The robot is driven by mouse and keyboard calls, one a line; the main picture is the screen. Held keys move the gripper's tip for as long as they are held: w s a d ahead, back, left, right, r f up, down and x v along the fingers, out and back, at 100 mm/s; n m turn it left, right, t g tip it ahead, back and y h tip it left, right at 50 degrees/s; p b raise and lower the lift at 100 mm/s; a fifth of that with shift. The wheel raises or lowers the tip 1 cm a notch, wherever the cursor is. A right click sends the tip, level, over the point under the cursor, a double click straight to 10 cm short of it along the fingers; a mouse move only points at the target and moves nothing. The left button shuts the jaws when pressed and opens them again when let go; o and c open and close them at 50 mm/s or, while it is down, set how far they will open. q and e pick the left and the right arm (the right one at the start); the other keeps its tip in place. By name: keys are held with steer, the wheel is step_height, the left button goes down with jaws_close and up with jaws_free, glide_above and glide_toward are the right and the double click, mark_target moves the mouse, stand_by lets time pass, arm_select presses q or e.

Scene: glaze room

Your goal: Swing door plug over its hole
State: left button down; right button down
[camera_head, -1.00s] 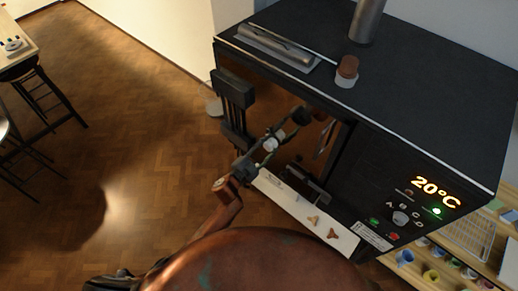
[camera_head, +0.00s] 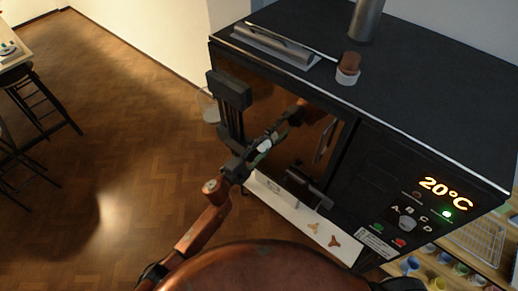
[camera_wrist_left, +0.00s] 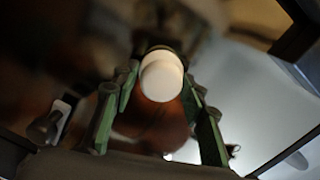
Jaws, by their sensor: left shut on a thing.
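The black kiln (camera_head: 420,115) has a dark, shiny front door (camera_head: 290,95) facing me. My left gripper (camera_head: 258,151) is in front of the door's lower left part, with its arm coming from the lower left. It is shut on a small white piece, apparently the plug (camera_head: 265,145), close to the door face. In the left wrist view the white round end of the plug (camera_wrist_left: 161,76) sits between the green fingers. The hole cannot be made out; the gripper or plug may hide it. My right gripper is not in view.
A brown and white piece (camera_head: 348,68) and a grey metal channel (camera_head: 275,45) lie on the kiln top. A dark bracket (camera_head: 230,90) stands at the door's left edge. A white ledge (camera_head: 300,215) runs below the door.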

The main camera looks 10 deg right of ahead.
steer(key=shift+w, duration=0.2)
arm_select(q)
steer(key=c, duration=1.6)
jaws_free()
steer(key=shift+o, duration=0.8)
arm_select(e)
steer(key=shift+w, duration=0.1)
arm_select(q)
steer(key=v, duration=1.2)
